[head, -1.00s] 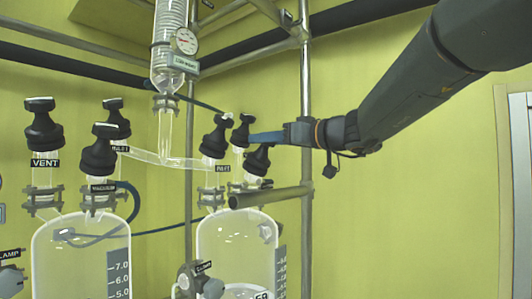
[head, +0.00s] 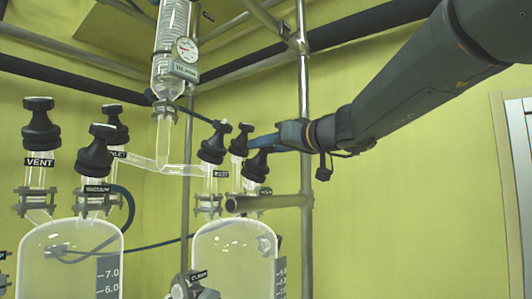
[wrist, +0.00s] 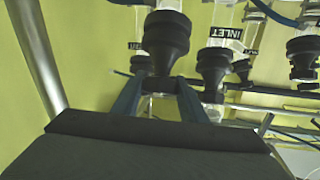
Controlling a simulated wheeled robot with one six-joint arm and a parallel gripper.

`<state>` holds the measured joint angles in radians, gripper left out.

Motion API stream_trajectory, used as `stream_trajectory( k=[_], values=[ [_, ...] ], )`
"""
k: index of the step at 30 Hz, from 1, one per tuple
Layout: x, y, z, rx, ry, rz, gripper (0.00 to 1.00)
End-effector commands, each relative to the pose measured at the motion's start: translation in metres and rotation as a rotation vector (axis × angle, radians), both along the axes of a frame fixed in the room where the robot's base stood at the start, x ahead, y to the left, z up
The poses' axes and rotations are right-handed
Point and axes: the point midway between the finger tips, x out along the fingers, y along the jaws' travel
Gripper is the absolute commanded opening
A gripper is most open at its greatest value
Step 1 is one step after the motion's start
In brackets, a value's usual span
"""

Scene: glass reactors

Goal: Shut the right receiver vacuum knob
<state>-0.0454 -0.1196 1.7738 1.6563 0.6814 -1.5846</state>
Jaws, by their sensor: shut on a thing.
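The right receiver (head: 225,250) is a clear glass vessel with several black knobs on its glass necks. Its front-right knob (head: 257,163), taken as the vacuum knob, is black and flared; its label (head: 265,190) is partly hidden by a metal bar. My gripper (head: 260,146) comes in from the right, its blue fingers at the top of this knob. In the wrist view, the fingers (wrist: 157,84) close on the narrow grip below a wide black knob (wrist: 166,38). The exact finger contact is partly hidden in the head view.
Close by stand the receiver's left knob (head: 213,146) and rear knob (head: 239,141). A metal post (head: 305,110) and horizontal bar (head: 265,202) crowd the gripper. The left receiver (head: 70,260) has its own knobs. Free wall shows at right.

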Motion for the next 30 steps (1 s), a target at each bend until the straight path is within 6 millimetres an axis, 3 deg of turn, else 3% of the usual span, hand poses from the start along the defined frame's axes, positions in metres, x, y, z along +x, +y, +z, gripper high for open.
stream_trajectory(
  k=[30],
  values=[
    [-0.0004,-0.0009,0.0006,0.154,0.204,-0.438,0.16]
  ],
)
